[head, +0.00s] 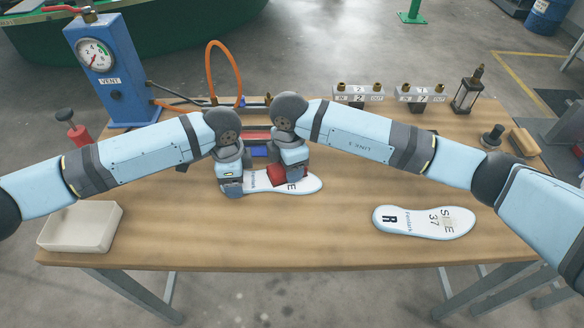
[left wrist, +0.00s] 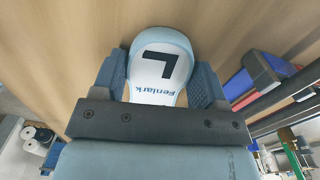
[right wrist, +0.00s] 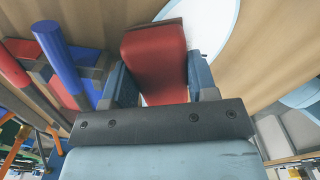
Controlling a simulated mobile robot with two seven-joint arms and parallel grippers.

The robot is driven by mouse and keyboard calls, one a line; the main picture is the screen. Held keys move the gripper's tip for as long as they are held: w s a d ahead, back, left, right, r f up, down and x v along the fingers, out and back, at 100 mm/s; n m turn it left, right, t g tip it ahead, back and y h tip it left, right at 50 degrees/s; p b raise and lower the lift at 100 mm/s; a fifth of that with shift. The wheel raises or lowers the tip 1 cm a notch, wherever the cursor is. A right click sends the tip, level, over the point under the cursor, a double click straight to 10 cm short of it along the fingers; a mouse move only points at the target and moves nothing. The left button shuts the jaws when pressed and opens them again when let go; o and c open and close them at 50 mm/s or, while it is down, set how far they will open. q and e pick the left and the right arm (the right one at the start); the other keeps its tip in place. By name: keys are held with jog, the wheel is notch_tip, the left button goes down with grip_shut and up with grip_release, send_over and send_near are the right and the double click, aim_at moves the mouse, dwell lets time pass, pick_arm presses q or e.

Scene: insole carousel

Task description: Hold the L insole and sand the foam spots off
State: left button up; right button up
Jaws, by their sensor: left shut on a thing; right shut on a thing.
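The L insole (head: 312,184) lies on the table, white with a pale blue edge; its L mark and "Fenlark" print show in the left wrist view (left wrist: 165,75). My left gripper (head: 232,188) is shut on the insole's heel end, one finger on each side in the left wrist view (left wrist: 168,88). My right gripper (head: 291,172) is shut on a red block (head: 288,178), likely the sander, which is on or just over the insole's middle. The block also fills the jaws in the right wrist view (right wrist: 155,60). Foam spots are not visible; the block and grippers hide part of the insole.
The R insole (head: 425,221) lies at the right of the table (head: 270,240). A white tray (head: 80,228) sits at the left front. A blue gauge unit (head: 108,75), valve blocks (head: 358,93) and red and blue pieces (head: 258,152) stand behind. The table's front middle is clear.

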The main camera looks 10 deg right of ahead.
aim_at(296, 184)
jog(key=shift+w, duration=0.25)
jog(key=shift+s+d, duration=0.25)
jog(key=shift+s, duration=0.7)
jog(key=shift+s+d, duration=0.25)
jog(key=shift+s, duration=0.7)
jog(key=shift+w+a, duration=0.3)
jog(key=shift+w, duration=0.65)
jog(key=shift+w+a, duration=0.25)
jog(key=shift+w, duration=0.7)
jog(key=shift+r, duration=3.55)
pick_arm(q)
jog(key=o, duration=1)
